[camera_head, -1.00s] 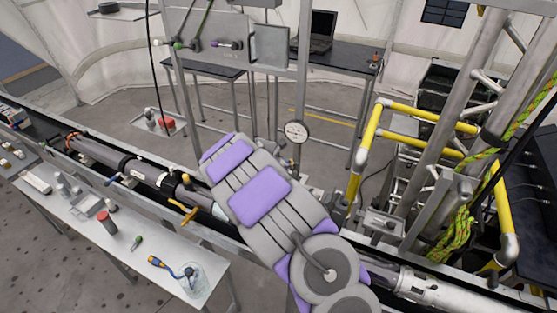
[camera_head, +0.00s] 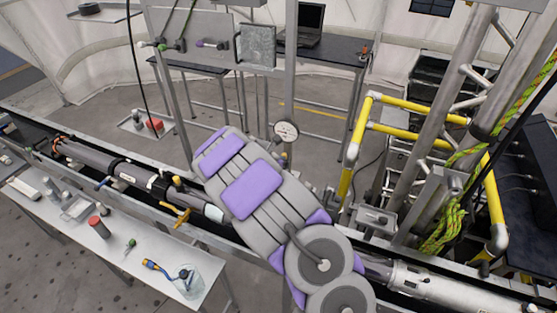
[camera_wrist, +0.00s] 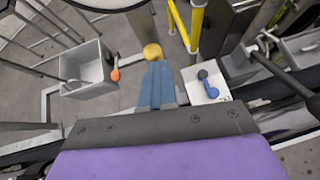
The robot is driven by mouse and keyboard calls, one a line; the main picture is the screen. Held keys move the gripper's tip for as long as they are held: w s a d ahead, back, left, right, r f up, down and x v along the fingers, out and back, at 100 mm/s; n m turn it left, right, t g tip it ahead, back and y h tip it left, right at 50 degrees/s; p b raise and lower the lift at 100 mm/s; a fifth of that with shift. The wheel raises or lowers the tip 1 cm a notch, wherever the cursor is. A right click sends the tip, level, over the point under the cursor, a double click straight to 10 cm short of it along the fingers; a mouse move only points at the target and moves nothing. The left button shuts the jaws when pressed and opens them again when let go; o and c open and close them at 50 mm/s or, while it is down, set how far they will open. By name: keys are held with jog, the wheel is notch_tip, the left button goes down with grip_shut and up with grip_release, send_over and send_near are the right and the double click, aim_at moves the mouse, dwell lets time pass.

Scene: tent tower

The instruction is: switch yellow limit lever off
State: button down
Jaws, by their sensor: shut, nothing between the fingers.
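In the wrist view my gripper (camera_wrist: 155,68) shows as a narrow blue-grey pair of fingers, closed and empty. A rounded yellow piece (camera_wrist: 152,52) lies right at the fingertips. I cannot tell whether they touch it, or whether it is the limit lever. A blue lever (camera_wrist: 212,87) with a dark round end sits on a white plate to the right of the fingers. An orange-ended handle (camera_wrist: 115,73) is to the left. In the head view a yellow lever (camera_head: 181,214) sits on the long pipe, left of my arm. My arm hides my gripper there.
A grey open box (camera_wrist: 87,66) stands left of my gripper in the wrist view. In the head view yellow rails (camera_head: 357,137) and metal posts stand to the right. A round gauge (camera_head: 286,131) is beyond my arm. A table (camera_head: 120,265) with small parts is at lower left.

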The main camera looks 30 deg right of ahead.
jog(key=shift+w+d+r+p, duration=0.1)
jog(key=shift+w+r+p, duration=0.3)
jog(key=shift+w, duration=0.1)
jog(key=shift+d, duration=0.1)
dwell(0.4)
jog(key=v, duration=1.2)
jog(key=shift+r+b, duration=0.2)
jog(key=shift+b, duration=0.1)
jog(key=shift+a, duration=0.3)
